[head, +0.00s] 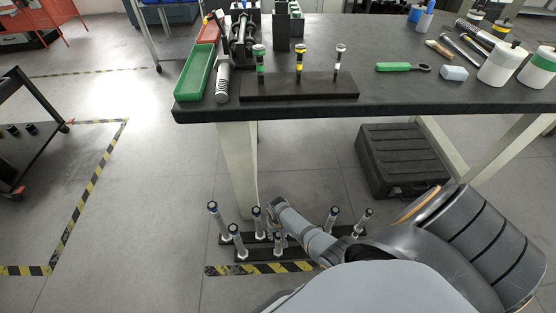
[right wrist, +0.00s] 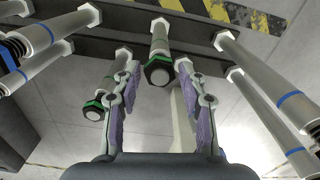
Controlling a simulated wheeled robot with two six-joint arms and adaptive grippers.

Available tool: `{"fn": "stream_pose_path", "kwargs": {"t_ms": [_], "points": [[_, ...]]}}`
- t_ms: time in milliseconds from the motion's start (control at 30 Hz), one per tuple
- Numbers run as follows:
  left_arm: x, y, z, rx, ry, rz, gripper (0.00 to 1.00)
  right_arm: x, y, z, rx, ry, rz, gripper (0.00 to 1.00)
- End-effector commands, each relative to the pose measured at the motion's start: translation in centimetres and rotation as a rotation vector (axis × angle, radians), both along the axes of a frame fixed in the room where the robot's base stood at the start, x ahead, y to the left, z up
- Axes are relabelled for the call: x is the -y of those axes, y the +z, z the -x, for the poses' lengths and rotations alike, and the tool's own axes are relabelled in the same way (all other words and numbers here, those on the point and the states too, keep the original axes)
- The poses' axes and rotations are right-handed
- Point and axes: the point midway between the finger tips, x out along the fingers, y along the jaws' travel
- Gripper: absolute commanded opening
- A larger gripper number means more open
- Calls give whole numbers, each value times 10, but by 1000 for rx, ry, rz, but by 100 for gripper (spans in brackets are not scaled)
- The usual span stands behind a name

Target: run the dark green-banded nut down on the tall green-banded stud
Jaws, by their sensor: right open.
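In the right wrist view two green-banded studs stand on a dark frame. The middle stud (right wrist: 160,45) points almost straight at the camera and carries a dark nut with a green band (right wrist: 158,72) at its end, with the pale stud end showing through. The other green-banded stud (right wrist: 112,78) stands left of it, with a similar dark nut (right wrist: 94,108). I cannot tell surely which is taller. My right gripper (right wrist: 157,70) is open, its purple-padded fingers either side of the middle nut, apparently without touching. In the head view my right arm reaches down to the floor frame.
Blue-banded studs (right wrist: 262,88) flank the gripper on both sides. In the head view the floor frame (head: 232,240) stands behind hazard tape (head: 232,271). The bench (head: 300,111) overhangs beyond it; a black case (head: 400,160) sits beneath.

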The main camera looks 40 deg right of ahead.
Motion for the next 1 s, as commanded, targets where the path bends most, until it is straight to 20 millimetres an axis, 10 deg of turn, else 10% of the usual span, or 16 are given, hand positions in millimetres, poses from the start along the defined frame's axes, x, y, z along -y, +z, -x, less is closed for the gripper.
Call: {"fn": "stream_pose_path", "kwargs": {"t_ms": [167,633,1000], "points": [[0,0,0,0,0,0,52,0,0,0,0,303,0,42],[0,4,0,1,0,0,52,0,1,0,-1,304,0,42],[-1,3,-1,4,-1,-2,52,0,0,0,0,303,0,0]]}}
